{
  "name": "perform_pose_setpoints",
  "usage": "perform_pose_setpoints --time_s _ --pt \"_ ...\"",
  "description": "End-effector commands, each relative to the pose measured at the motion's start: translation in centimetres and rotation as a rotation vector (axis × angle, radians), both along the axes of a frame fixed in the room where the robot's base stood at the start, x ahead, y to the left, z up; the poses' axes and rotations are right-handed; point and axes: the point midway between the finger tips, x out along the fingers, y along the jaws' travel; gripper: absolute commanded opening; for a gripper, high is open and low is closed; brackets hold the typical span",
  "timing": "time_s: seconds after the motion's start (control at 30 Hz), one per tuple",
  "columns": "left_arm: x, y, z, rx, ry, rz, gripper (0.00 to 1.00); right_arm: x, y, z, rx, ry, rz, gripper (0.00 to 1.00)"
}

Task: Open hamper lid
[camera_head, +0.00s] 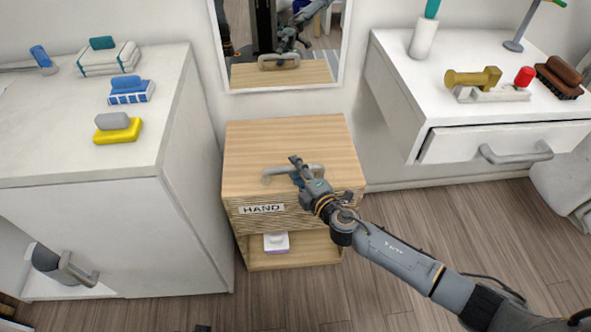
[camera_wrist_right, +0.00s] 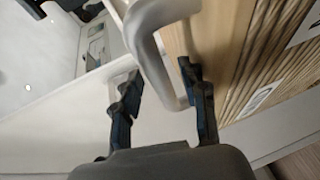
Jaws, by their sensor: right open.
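The hamper (camera_head: 245,222) is a light wooden box with a "HAND" label on its ribbed front. Its flat wooden lid (camera_head: 290,140) is down. A grey bar handle (camera_head: 275,175) sits on the lid near the front. My right gripper (camera_head: 298,166) is at this handle, its arm coming in from the lower right. In the right wrist view the pale handle (camera_wrist_right: 158,55) runs between the two dark fingers of the open gripper (camera_wrist_right: 159,82). It lies closer to the right-hand finger; contact cannot be told. My left gripper is not in view.
A white cabinet (camera_head: 200,180) with brushes stands close on the left. A white drawer unit (camera_head: 440,105) with several items is at the right. A mirror (camera_head: 280,75) hangs behind the hamper. A small white-and-purple item (camera_head: 276,242) sits in the lower opening.

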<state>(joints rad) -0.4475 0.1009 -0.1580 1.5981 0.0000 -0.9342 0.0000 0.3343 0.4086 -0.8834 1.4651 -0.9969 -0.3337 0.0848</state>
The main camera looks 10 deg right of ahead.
Motion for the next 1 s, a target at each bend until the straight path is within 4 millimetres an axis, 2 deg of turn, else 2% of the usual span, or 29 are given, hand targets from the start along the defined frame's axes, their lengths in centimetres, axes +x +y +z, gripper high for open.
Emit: perform_pose_setpoints --time_s 0.1,0.4,0.6,1.0 --pt "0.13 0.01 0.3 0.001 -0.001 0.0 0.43 0.69 0.31 -0.13 0.0 0.0 0.0 0.43" --pt "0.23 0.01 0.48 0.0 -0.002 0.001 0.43 0.82 0.38 -0.15 0.001 0.0 0.0 0.43" --pt "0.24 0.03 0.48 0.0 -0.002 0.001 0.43 0.8 0.35 -0.16 0.001 0.0 0.0 0.02" --pt "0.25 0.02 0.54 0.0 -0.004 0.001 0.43 1.0 0.32 -0.02 -0.001 0.001 -0.001 0.0"
